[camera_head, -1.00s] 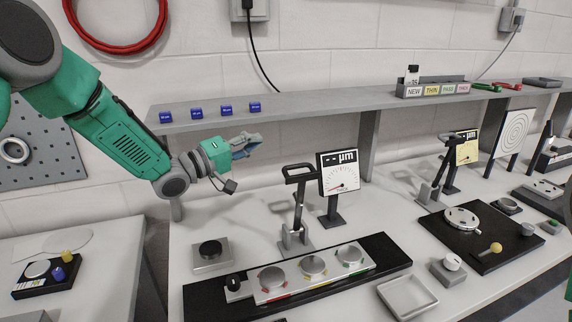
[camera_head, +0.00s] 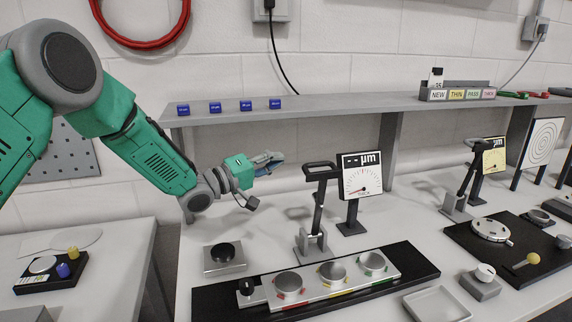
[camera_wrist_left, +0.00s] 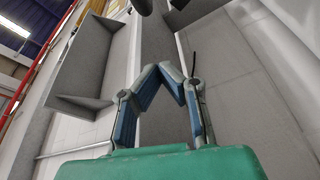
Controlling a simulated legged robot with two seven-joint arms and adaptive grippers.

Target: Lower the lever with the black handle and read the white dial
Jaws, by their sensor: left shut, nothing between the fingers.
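The lever with the black handle (camera_head: 319,200) stands upright on a grey base (camera_head: 313,244), its loop-shaped handle at the top. The white dial (camera_head: 362,177), marked µm, stands just right of it on a dark post; its display shows dashes and a red needle points to the lower left. My left gripper (camera_head: 274,158) is left of the lever handle, apart from it and slightly higher in the picture. Its blue-lined fingers meet at the tips in the left wrist view (camera_wrist_left: 168,68), with nothing between them. My right gripper is not in view.
A second lever (camera_head: 468,175) and a yellow dial (camera_head: 494,157) stand farther right. A black tray (camera_head: 215,303) with several round metal pads lies in front of the lever. A grey shelf (camera_head: 340,104) with several blue blocks runs behind. A small plate with a black knob (camera_head: 224,254) sits below my gripper.

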